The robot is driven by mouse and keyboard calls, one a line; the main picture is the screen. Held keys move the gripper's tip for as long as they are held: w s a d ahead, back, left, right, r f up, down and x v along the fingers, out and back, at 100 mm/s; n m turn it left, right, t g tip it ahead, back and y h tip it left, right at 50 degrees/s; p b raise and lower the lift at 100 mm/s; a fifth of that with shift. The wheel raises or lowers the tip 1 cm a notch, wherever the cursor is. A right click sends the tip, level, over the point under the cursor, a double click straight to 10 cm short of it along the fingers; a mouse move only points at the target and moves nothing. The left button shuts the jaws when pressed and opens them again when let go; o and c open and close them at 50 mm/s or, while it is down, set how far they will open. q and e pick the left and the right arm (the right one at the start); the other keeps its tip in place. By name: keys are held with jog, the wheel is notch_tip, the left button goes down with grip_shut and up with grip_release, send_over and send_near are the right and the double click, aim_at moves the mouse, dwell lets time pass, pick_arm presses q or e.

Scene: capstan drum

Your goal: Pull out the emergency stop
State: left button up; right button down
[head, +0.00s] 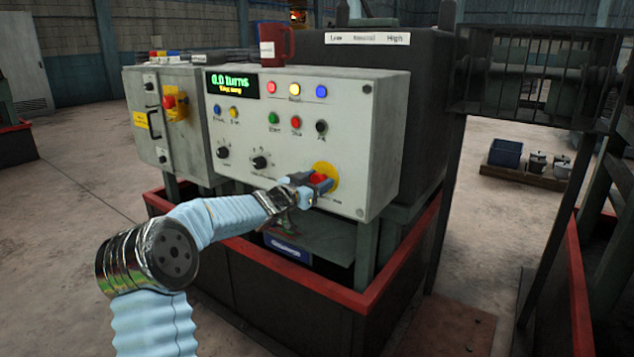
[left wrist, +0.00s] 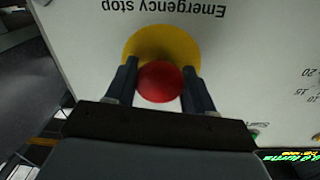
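The emergency stop is a red mushroom button (left wrist: 161,82) on a yellow disc (left wrist: 160,42), under the printed words "Emergency stop", upside down in the left wrist view. In the head view the red button (head: 319,179) is at the lower right of the control panel, partly hidden by my gripper. My left gripper (head: 312,183) is at the panel. In the left wrist view its two dark fingers (left wrist: 160,85) stand on either side of the red button, with no clear gap, and appear shut on it. My right gripper is not in view.
The grey control panel (head: 350,130) carries lamps, buttons, two knobs and a green display (head: 231,84). A side box with a red and yellow switch (head: 174,103) stands left. A red mug (head: 277,43) is on top. A red-edged base (head: 330,300) is below.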

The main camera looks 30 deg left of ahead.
pick_arm(q)
grip_shut()
jog(key=shift+s+r+p, duration=0.1)
jog(key=shift+s+p, duration=0.15)
jog(key=shift+p, duration=0.05)
jog(key=shift+s, duration=0.4)
jog(key=shift+o, duration=2.2)
grip_release()
jog(key=shift+a, duration=0.1)
jog(key=shift+s, duration=0.15)
jog(key=s+a+b, duration=0.1)
jog(key=s, duration=1.2)
jog(key=shift+s+a, duration=0.25)
jog(key=shift+a, duration=0.05)
